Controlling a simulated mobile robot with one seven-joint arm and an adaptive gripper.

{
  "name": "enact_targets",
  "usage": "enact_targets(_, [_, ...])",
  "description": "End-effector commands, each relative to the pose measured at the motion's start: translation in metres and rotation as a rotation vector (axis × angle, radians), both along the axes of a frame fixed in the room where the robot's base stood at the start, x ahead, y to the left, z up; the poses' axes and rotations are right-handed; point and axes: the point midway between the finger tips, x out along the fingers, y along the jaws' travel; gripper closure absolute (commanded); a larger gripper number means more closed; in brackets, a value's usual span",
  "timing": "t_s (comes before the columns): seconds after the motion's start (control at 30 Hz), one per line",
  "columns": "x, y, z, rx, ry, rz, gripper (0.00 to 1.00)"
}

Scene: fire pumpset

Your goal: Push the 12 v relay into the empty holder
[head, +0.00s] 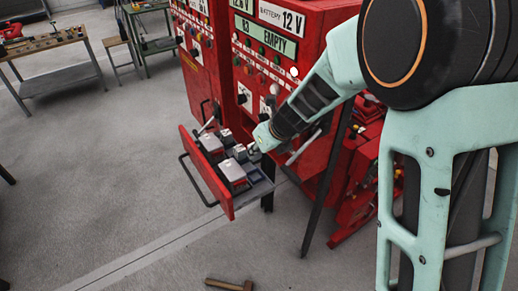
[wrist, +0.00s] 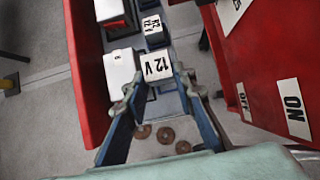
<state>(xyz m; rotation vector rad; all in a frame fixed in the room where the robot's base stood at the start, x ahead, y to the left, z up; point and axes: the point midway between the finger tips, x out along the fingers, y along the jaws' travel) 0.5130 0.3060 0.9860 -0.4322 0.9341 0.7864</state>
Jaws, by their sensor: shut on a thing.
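The 12 V relay (wrist: 152,67) is a white block with a black "12 V" label on its top. My gripper (wrist: 158,92) is shut on it, one finger on each side. In the head view my gripper (head: 263,138) is over the inner right part of the open red drawer (head: 200,177), near the cabinet front. The relay is too small there to tell apart. In the wrist view other white blocks stand beyond it in the drawer (wrist: 89,75). I cannot make out an empty holder; my fingers and the relay hide part of the drawer floor.
The red cabinet (head: 298,60), with signs, lamps and switches, rises right behind the drawer. A hammer (head: 229,284) lies on the floor. A workbench (head: 60,75) stands far left.

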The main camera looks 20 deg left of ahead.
Motion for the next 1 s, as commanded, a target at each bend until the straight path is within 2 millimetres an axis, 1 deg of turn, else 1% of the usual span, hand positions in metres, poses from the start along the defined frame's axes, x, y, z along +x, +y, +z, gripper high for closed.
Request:
enact_targets(0.03, [0.0, 0.0, 0.002, -0.001, 0.0, -0.002, 1.0])
enact_targets(0.1, [0.0, -0.001, -0.007, -0.001, 0.0, -0.002, 1.0])
enact_targets(0.6, [0.0, 0.0, -0.053, -0.001, 0.001, -0.002, 1.0])
enact_targets(0.77, [0.0, 0.0, -0.058, -0.001, 0.0, -0.001, 1.0])
enact_targets(1.0, [0.0, 0.0, -0.058, -0.001, 0.0, -0.001, 1.0])
